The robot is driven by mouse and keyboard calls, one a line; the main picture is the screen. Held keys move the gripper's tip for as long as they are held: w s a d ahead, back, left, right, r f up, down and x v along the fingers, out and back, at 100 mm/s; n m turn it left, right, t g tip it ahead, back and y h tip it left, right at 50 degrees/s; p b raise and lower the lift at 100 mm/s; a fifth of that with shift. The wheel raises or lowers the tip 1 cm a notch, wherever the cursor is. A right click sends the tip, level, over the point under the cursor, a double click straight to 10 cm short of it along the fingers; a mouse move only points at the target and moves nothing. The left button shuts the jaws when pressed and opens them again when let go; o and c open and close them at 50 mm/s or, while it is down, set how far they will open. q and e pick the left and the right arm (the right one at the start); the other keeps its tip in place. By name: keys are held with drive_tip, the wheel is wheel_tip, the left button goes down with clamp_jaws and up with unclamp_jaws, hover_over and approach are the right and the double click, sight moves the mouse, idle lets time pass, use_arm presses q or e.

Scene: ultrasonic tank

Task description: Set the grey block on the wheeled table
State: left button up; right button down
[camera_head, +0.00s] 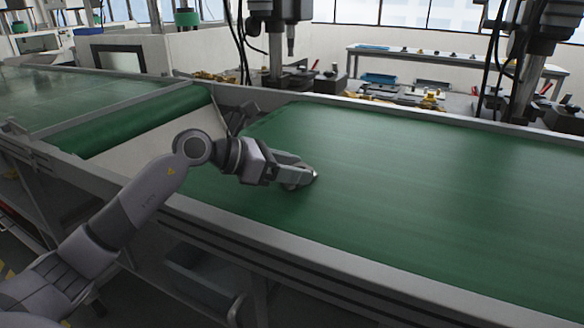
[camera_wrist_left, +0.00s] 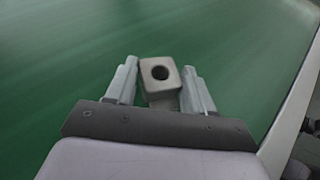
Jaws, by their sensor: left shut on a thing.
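The grey block (camera_wrist_left: 159,79) shows in the left wrist view as a small pale grey piece with a round dark hole in its face. My left gripper (camera_wrist_left: 157,84) is shut on it, one finger on each side. In the head view my left gripper (camera_head: 302,178) is over the green conveyor belt (camera_head: 400,190), near its left end. The block is mostly hidden there by the fingers. I cannot tell whether it touches the belt. My right gripper is not in view. No wheeled table can be made out with certainty.
A metal rail (camera_head: 330,268) runs along the belt's near edge. A second green belt (camera_head: 70,95) lies at the left. Machine heads (camera_head: 280,40) stand behind the belt, with a long bench (camera_head: 440,57) farther back. The belt to the right is clear.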

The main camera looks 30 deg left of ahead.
use_arm(q)
drive_tip(key=o, duration=0.7)
drive_tip(key=shift+f, duration=0.15)
drive_tip(key=o, duration=0.4)
drive_tip(key=shift+o, duration=0.2)
drive_tip(key=shift+r, duration=0.2)
drive_tip(key=b+v, duration=0.2)
drive_tip(key=v, duration=0.8)
drive_tip(key=shift+s+a+r+b, duration=0.1)
drive_tip(key=shift+s+a+b, duration=0.15)
drive_tip(key=shift+a+b, duration=0.05)
drive_tip(key=shift+s+a+r, duration=0.3)
drive_tip(key=shift+s, duration=0.1)
